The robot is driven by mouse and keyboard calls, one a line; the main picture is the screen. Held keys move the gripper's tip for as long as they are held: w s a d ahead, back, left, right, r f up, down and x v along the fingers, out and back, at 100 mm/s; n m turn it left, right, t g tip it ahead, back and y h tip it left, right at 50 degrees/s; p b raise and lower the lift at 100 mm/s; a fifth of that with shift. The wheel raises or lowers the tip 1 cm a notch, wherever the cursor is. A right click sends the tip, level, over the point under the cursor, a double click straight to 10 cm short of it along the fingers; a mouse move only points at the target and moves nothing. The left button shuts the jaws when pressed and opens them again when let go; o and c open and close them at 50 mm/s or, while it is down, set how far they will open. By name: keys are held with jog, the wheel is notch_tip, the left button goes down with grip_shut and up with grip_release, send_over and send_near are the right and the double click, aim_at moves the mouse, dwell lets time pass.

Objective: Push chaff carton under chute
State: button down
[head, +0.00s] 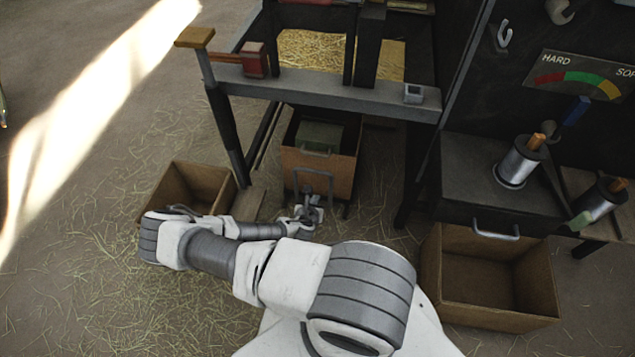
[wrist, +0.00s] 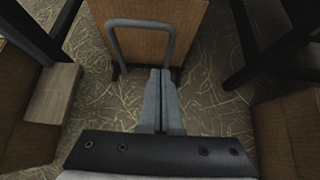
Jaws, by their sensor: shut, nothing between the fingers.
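A brown carton with a grey loop handle (head: 318,172) stands on the floor under the bench frame; I take it as the chaff carton. A green-grey block (head: 318,136) shows in its open top. The wrist view shows the carton's front panel (wrist: 162,48) and the handle (wrist: 142,24). My gripper (head: 312,208) is low in front of this panel, shut and empty. In the wrist view its fingers (wrist: 160,76) point at the panel's lower edge, below the handle's opening. I cannot tell whether they touch it. I cannot make out the chute for certain.
An open empty box (head: 187,193) stands left of the bench leg, beside a wooden block (head: 248,204). A larger open box (head: 490,283) stands at the right below a drawer. Dark bench legs flank the carton. Straw-strewn floor lies open at the left.

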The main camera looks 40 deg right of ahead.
jog(key=w+d+r+b+x, duration=0.1)
jog(key=b+x, duration=0.3)
jog(key=x, duration=0.8)
jog(key=shift+d+r, duration=0.35)
jog(key=shift+r, duration=0.25)
jog(key=shift+w+d, duration=0.1)
